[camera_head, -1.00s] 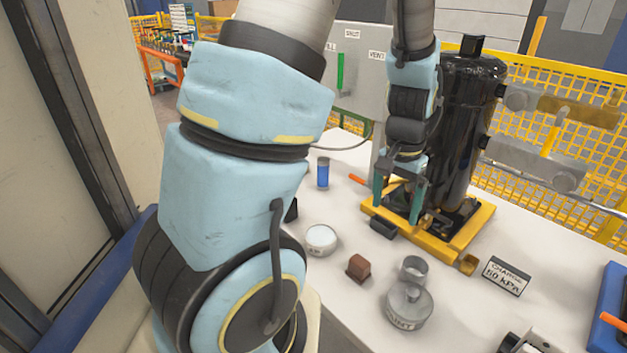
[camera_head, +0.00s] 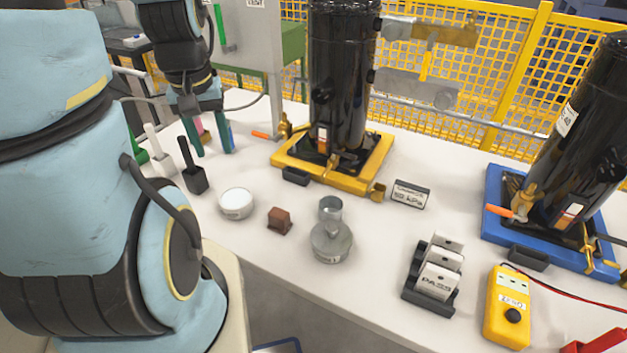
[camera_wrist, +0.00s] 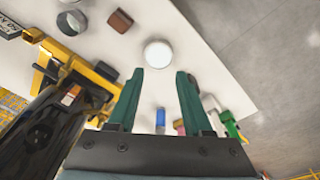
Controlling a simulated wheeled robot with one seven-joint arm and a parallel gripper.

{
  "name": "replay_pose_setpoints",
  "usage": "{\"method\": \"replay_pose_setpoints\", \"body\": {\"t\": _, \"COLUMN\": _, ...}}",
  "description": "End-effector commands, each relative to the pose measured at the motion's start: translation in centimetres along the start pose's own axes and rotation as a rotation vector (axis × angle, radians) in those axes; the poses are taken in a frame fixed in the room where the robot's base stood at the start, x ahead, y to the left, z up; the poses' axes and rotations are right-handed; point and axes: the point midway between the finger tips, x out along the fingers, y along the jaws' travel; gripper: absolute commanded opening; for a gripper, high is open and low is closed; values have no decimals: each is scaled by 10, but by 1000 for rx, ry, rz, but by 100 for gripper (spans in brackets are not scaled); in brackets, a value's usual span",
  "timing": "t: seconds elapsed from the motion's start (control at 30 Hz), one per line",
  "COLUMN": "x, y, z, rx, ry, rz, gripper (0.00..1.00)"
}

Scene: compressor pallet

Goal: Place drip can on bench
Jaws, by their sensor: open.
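No label I can read names the drip can. An open grey metal can (camera_head: 330,209) stands at a lidded round grey tin (camera_head: 331,243) on the white bench (camera_head: 270,265); whether it is on or behind the tin is unclear. In the wrist view the open can (camera_wrist: 72,23) is at top left. My gripper (camera_head: 212,152) is open and empty, pointing down over the bench's back left. The wrist view shows its green fingers (camera_wrist: 158,77) spread, with a white-topped round tin (camera_wrist: 158,54) ahead of them. A blue cylinder (camera_wrist: 160,120) shows between the fingers, apparently below.
A black compressor (camera_head: 338,85) stands on a yellow pallet (camera_head: 362,182), right of my gripper. A second compressor is on a blue pallet (camera_head: 500,222). A brown block (camera_head: 279,221), black-based tool (camera_head: 194,178), label rack (camera_head: 432,275) and yellow meter (camera_head: 507,310) occupy the bench. The front middle is clear.

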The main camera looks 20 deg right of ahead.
Motion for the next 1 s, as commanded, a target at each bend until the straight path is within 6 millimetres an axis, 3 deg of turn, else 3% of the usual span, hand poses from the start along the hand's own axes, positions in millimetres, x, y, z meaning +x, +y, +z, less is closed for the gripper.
{"method": "replay_pose_setpoints", "body": {"t": 0.03, "x": 11, "y": 18, "z": -5, "rx": 4, "ry": -13, "rz": 7, "gripper": 43}}
{"method": "replay_pose_setpoints", "body": {"t": 0.23, "x": 53, "y": 104, "z": -16, "rx": -41, "ry": -71, "rz": 15, "gripper": 21}}
{"method": "replay_pose_setpoints", "body": {"t": 0.4, "x": 86, "y": 175, "z": -8, "rx": -82, "ry": -105, "rz": -2, "gripper": 1}}
{"method": "replay_pose_setpoints", "body": {"t": 0.5, "x": 99, "y": 204, "z": 1, "rx": -101, "ry": -117, "rz": -13, "gripper": 0}}
{"method": "replay_pose_setpoints", "body": {"t": 0.7, "x": 112, "y": 230, "z": 10, "rx": -121, "ry": -124, "rz": -25, "gripper": 0}}
{"method": "replay_pose_setpoints", "body": {"t": 0.87, "x": 126, "y": 230, "z": 12, "rx": -124, "ry": -126, "rz": -28, "gripper": 0}}
{"method": "replay_pose_setpoints", "body": {"t": 1.0, "x": 149, "y": 229, "z": 16, "rx": -124, "ry": -128, "rz": -29, "gripper": 0}}
